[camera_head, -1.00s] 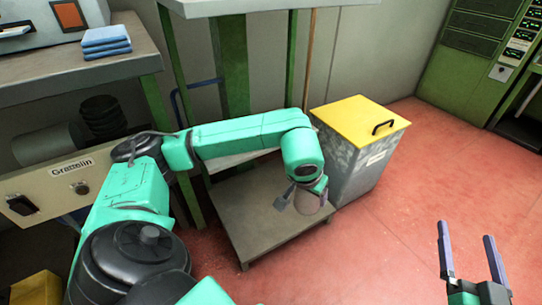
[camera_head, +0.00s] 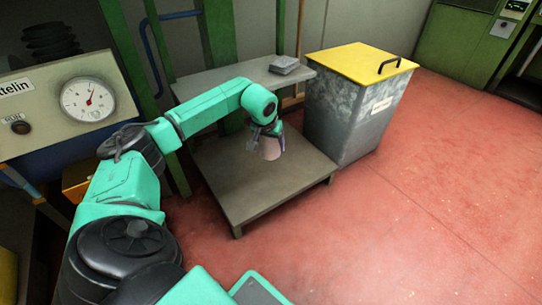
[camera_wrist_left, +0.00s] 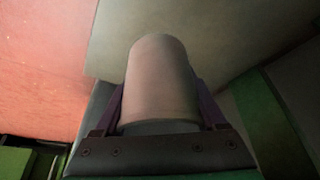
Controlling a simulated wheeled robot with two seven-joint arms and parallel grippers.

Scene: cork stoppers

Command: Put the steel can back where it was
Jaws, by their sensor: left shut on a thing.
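My left gripper (camera_head: 262,136) is shut on the steel can (camera_head: 271,148), a plain cylinder with a pinkish-grey sheen. In the head view the can is over the low grey platform (camera_head: 240,203). In the left wrist view the can (camera_wrist_left: 160,80) sits between the two purple fingers of the left gripper (camera_wrist_left: 160,112), and the platform (camera_wrist_left: 225,35) shows behind it. I cannot tell whether the can touches the platform. My right gripper is out of view.
A grey metal bin (camera_head: 345,125) with a yellow lid (camera_head: 360,62) stands right of the platform. A grey shelf (camera_head: 235,78) with a small grey stack (camera_head: 284,65) is above and behind it. A gauge panel (camera_head: 60,105) is at left. Red floor (camera_head: 440,190) at right is clear.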

